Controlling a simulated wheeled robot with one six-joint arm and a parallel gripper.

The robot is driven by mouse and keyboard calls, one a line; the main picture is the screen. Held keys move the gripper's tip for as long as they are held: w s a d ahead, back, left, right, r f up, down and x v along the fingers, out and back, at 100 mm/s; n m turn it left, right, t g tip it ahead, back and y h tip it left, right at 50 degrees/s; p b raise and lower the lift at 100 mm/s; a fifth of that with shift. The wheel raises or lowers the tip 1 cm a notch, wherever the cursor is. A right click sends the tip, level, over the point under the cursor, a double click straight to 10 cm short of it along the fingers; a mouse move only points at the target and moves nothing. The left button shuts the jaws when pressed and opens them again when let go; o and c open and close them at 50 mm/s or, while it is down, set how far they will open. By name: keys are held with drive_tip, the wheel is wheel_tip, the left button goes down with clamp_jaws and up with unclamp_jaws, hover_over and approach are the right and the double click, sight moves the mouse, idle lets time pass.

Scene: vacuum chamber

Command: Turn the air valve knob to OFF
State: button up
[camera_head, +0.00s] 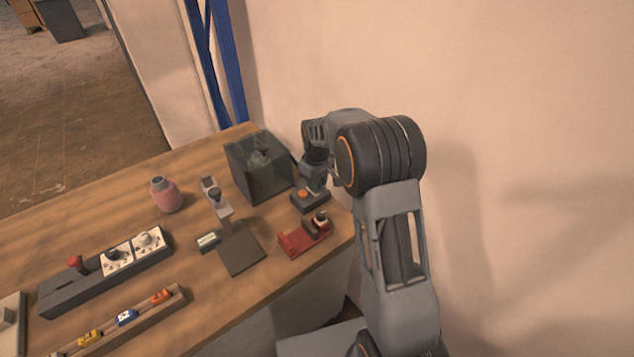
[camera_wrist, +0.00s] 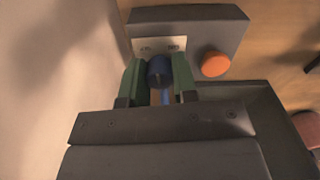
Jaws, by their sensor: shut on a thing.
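Small marks at the plate's left and right are too blurred to read. I take this for the air valve knob. The green fingers of my gripper (camera_wrist: 159,78) are shut on it, one on each side. The knob's pointing direction is hard to tell. In the head view my gripper (camera_head: 314,184) reaches down onto the same box (camera_head: 311,203), and the knob is hidden there.
An orange button (camera_wrist: 215,63) sits beside the knob on the box. A dark transparent chamber (camera_head: 258,168) stands close to the left of my gripper, and a red device (camera_head: 305,237) is in front. The wall rises close on the right. A pink bottle (camera_head: 166,195) stands farther left.

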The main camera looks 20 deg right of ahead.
drive_tip(key=n, duration=0.3)
drive_tip(key=shift+n, duration=2.4)
drive_tip(key=o, duration=0.9)
drive_tip(key=shift+r, duration=0.1)
wheel_tip(320, 180, up, 14)
drive_tip(key=shift+f, duration=0.15)
